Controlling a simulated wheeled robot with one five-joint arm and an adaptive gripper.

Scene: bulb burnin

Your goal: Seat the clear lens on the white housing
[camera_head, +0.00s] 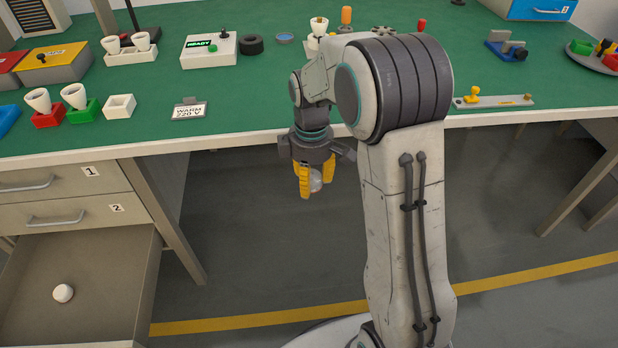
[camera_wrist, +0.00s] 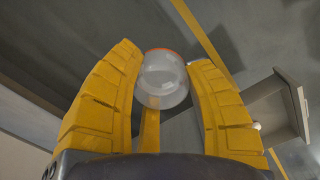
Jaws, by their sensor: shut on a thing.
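The clear lens (camera_head: 316,182) is a small transparent dome between the yellow fingers of my gripper (camera_head: 311,176). In the wrist view the lens (camera_wrist: 165,79) shows an orange rim at its far end. My gripper (camera_wrist: 163,62) is shut on it, with fingers on both sides. It hangs pointing down in front of the green bench edge, above the floor.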

